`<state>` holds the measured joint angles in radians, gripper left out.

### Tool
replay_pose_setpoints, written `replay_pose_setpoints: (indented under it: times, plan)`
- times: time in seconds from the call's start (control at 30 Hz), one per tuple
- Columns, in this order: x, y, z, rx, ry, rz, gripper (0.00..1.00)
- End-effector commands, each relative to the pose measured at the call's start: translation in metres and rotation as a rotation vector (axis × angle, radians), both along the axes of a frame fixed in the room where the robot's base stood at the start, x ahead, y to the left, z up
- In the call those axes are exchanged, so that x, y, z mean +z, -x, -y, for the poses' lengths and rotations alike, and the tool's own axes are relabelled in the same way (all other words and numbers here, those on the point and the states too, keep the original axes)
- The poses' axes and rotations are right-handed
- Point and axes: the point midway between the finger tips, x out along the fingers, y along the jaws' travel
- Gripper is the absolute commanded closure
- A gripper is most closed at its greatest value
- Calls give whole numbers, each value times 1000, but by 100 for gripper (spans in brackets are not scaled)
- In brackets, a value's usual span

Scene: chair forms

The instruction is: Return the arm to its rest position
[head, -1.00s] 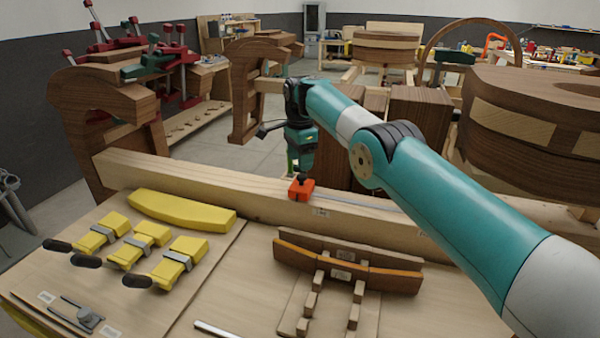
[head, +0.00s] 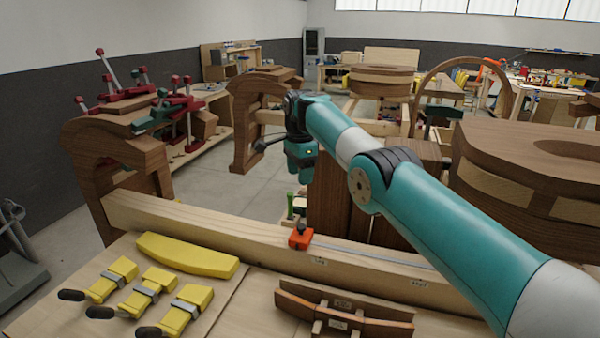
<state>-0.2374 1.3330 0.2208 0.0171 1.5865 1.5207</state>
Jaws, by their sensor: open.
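My teal and white arm (head: 425,200) reaches in the head view from the lower right toward the upper middle. Its wrist end hangs down beyond the long wooden beam. My gripper (head: 293,190) is at this end, low and partly lost against the dark wood and floor behind. The fingers are too small to make out clearly. I see nothing held in it. It is apart from the orange block (head: 300,237) on the beam.
A wooden beam (head: 200,225) crosses in front, with yellow clamps (head: 185,308) and a yellow curved piece (head: 187,255) on the near bench. Large wooden chair forms (head: 540,165) stand at right and a clamped form (head: 115,150) at left. Open floor (head: 225,195) lies between.

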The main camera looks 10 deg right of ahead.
Motion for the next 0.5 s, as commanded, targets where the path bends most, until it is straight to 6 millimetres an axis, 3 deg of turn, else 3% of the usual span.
replay_pose_setpoints:
  times: [0.27,0.5]
  plan:
    - [2,1,-1,39,-1,4,43]
    - [19,21,-6,330,-9,28,43]
